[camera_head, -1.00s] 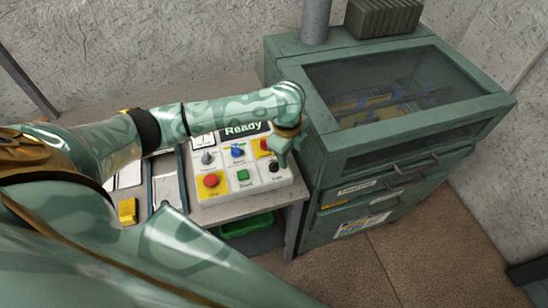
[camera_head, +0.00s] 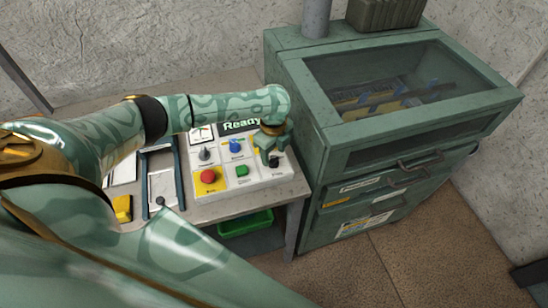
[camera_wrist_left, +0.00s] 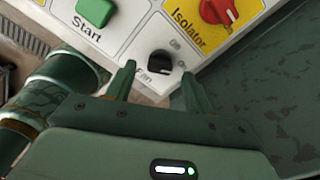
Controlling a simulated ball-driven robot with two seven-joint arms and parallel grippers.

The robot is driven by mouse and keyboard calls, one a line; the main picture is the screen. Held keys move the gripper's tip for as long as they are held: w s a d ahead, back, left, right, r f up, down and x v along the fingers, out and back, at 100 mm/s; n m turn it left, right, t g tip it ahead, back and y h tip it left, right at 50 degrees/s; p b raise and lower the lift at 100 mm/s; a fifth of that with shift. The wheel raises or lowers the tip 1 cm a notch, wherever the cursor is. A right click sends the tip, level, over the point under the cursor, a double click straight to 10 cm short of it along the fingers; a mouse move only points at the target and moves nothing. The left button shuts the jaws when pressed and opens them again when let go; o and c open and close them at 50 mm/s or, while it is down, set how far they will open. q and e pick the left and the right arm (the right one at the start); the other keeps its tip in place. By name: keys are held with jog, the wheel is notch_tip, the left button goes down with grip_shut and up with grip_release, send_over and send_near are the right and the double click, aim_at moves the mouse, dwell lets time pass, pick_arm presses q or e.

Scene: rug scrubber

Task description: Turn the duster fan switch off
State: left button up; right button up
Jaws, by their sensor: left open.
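The duster fan switch is a black rotary knob (camera_wrist_left: 161,62) labelled "Fan" on the white control panel (camera_wrist_left: 130,45), with small position labels beside it. In the head view the dark knob (camera_head: 274,161) sits at the panel's lower right, partly covered by my gripper. My left gripper (camera_head: 269,155) points down at it from above. In the left wrist view the open fingers (camera_wrist_left: 158,71) are on either side of the knob. I cannot tell whether they touch it, nor clearly which position it points to.
Close by are the green Start button (camera_wrist_left: 96,11), the red Isolator knob (camera_wrist_left: 218,11), a red button (camera_head: 208,176), a blue knob (camera_head: 235,146) and a "Ready" display (camera_head: 242,125). A green cabinet (camera_head: 310,110) stands right of the panel. A green bin (camera_head: 246,223) is under the table.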

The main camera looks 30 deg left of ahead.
pick_arm(q)
jog(key=shift+f, duration=0.85)
jog(key=c, duration=1)
jog(key=shift+r+n+p, duration=0.25)
jog(key=shift+n+p, duration=0.15)
jog(key=shift+p, duration=0.3)
jog(key=n+p, duration=0.4)
jog(key=shift+p, duration=0.4)
jog(key=n+p, duration=0.2)
jog(key=n, duration=0.1)
jog(key=shift+n+p, duration=0.3)
jog(key=shift+f+n+p, duration=0.15)
jog(key=shift+n+p, duration=0.65)
jog(key=shift+n, duration=0.9)
